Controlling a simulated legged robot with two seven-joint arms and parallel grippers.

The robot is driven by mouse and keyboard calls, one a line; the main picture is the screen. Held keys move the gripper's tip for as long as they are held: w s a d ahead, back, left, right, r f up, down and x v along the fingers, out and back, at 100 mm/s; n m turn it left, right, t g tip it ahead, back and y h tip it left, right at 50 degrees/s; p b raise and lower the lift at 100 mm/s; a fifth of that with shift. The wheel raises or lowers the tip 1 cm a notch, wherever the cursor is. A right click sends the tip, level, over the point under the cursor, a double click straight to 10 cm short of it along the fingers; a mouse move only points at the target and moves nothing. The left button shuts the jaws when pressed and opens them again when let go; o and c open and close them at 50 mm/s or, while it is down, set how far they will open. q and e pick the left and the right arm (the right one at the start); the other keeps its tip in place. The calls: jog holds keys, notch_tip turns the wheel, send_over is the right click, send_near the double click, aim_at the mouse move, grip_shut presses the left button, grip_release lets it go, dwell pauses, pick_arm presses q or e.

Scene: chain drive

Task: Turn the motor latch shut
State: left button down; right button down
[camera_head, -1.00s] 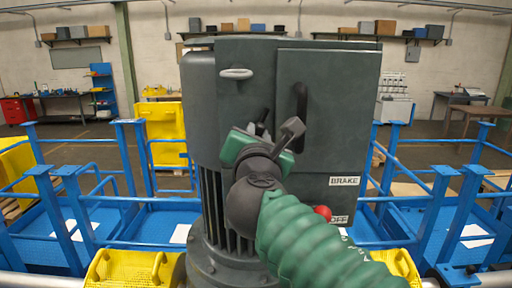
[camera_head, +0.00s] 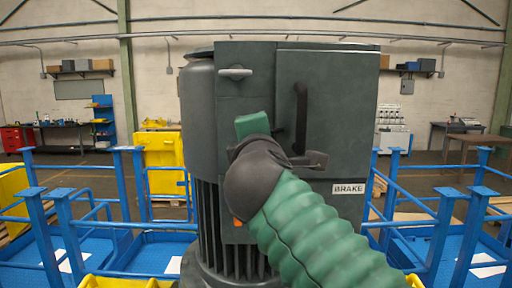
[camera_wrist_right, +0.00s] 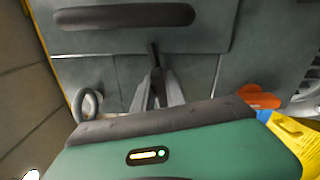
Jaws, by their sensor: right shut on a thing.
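The dark grey motor housing (camera_head: 235,110) stands upright in the middle of the head view, with a flat door panel (camera_head: 340,120) on its right. My right gripper (camera_wrist_right: 157,78) is at the seam beside that panel. In the right wrist view its grey fingers are shut on a small dark lever (camera_wrist_right: 152,52), which looks like the motor latch. In the head view my green right arm and gripper body (camera_head: 256,165) hide the fingers and most of the lever. My left gripper is not in view.
A black bar handle (camera_head: 300,115) stands close right of the gripper; it also shows in the wrist view (camera_wrist_right: 125,17). A light grey handle (camera_head: 235,73) is above it. The BRAKE label (camera_head: 348,189) is lower right. Blue railings (camera_head: 440,220) stand on both sides.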

jog(key=shift+w+f+m+b, duration=0.1)
jog(key=shift+f+m+b, duration=0.15)
jog(key=shift+m, duration=0.3)
jog(key=shift+f+m+b, duration=0.1)
jog(key=shift+m+b, duration=0.2)
jog(key=shift+m, duration=0.25)
jog(key=shift+a, duration=0.1)
jog(key=c, duration=1.7)
grip_release()
jog(key=shift+f, duration=0.1)
jog(key=o, duration=0.3)
jog(key=shift+o, duration=0.2)
jog(key=shift+r, duration=0.2)
